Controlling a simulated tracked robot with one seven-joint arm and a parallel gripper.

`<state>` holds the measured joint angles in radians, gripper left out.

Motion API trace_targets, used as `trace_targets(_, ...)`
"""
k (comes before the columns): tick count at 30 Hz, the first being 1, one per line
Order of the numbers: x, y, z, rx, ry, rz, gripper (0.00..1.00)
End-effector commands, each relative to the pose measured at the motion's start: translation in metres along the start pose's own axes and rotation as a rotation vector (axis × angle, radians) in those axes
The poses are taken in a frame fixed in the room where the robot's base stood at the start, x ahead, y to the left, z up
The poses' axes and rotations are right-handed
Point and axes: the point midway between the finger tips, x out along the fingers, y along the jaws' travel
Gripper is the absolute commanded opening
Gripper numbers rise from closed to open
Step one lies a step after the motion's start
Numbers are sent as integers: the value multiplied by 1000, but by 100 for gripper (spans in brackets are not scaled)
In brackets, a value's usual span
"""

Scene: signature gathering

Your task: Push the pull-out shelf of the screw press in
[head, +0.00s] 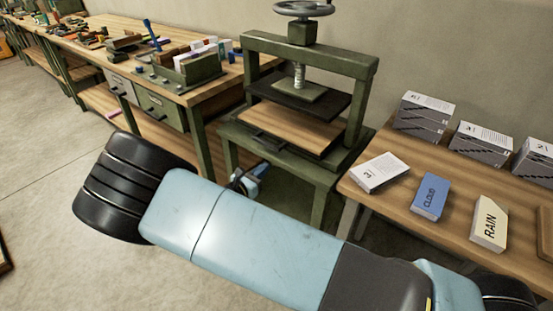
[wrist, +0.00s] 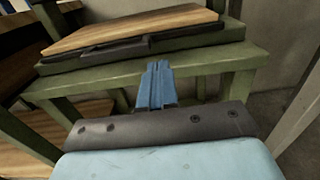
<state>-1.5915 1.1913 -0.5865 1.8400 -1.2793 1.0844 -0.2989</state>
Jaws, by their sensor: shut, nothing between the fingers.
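The green screw press (head: 365,75) stands on a green stand in the head view. Its pull-out shelf (head: 292,122), a wooden board with a dark front edge and handle, sticks out forward below the dark pressing plate. In the wrist view the shelf (wrist: 130,28) crosses the top, with its dark handle (wrist: 118,48) at the front. My gripper (wrist: 158,66) shows there as blue fingers, closed together and empty, pointing at the stand's green top just below the shelf's front. A gap to the shelf seems visible. In the head view my gripper (head: 250,178) is partly hidden by my arm.
A workbench (head: 178,90) with tools and drawers stands left of the press. A table (head: 400,200) with paper stacks and cards labelled CLOUD and RAIN stands close on the right. The stand's legs are below the gripper. Open floor (head: 45,170) lies at the left.

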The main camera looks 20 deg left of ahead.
Motion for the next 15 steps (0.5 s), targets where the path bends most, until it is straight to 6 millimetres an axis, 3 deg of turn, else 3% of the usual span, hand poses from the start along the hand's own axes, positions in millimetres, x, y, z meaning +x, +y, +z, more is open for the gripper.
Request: trace_targets(15, 86, -1, 0, 1, 1, -4, 0)
